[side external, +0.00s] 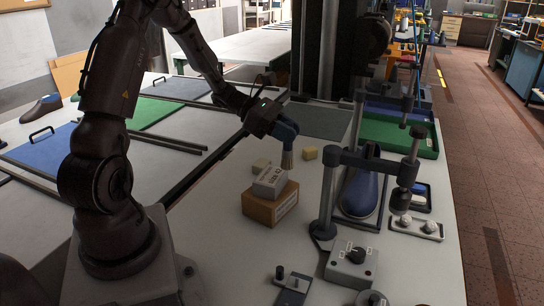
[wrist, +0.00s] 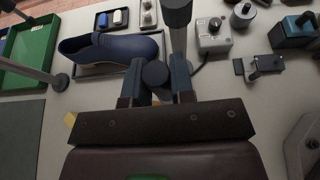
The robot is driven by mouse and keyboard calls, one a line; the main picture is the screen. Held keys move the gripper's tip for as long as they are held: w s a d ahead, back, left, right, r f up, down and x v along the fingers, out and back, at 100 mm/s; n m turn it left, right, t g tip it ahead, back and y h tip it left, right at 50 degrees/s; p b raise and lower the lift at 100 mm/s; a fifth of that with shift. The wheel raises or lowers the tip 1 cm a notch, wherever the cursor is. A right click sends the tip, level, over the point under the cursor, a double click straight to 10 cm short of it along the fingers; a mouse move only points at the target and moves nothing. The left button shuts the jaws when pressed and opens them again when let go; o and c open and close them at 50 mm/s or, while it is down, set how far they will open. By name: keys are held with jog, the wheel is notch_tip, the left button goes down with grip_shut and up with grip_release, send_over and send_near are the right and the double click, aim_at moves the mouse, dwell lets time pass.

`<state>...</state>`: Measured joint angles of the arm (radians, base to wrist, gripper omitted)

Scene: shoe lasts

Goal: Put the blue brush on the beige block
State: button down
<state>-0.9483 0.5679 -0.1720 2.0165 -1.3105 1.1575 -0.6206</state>
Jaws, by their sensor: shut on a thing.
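My gripper (side external: 286,138) is shut on the blue brush and holds it upright with its pale bristles (side external: 287,160) pointing down. In the wrist view, the brush's dark round handle end (wrist: 155,73) shows between the two fingers; the rest is hidden. A small beige block (side external: 261,165) lies on the table just left of the bristles. A yellower small block (side external: 310,153) lies to their right, and a corner of a yellow block (wrist: 70,120) shows in the wrist view. I cannot tell whether the bristles touch the table.
A grey-white box (side external: 270,181) on a brown carton (side external: 268,206) stands in front of the brush. A blue shoe (side external: 360,190) and a metal stand (side external: 328,195) are to the right. A green tray (side external: 400,138) is at back right. A control box (side external: 352,264) is near the front.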

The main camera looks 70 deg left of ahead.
jog(key=s+a+r+n+t+y, duration=0.2)
jog(key=s+a+n+y, duration=0.6)
jog(key=a+n+y, duration=0.55)
jog(key=shift+n+y, duration=0.25)
jog(key=shift+y, duration=0.7)
jog(key=shift+w+a+f, duration=1.45)
jog(key=shift+w+f, duration=0.15)
jog(key=shift+f, duration=0.65)
jog(key=shift+w+a+f, duration=1.5)
jog(key=shift+w+f, duration=0.1)
jog(key=shift+f, duration=0.7)
jog(key=shift+w+a+f, duration=1.45)
jog(key=shift+w+f, duration=0.15)
jog(key=shift+f, duration=0.65)
jog(key=shift+f, duration=0.15)
jog(key=c, duration=1)
grip_release()
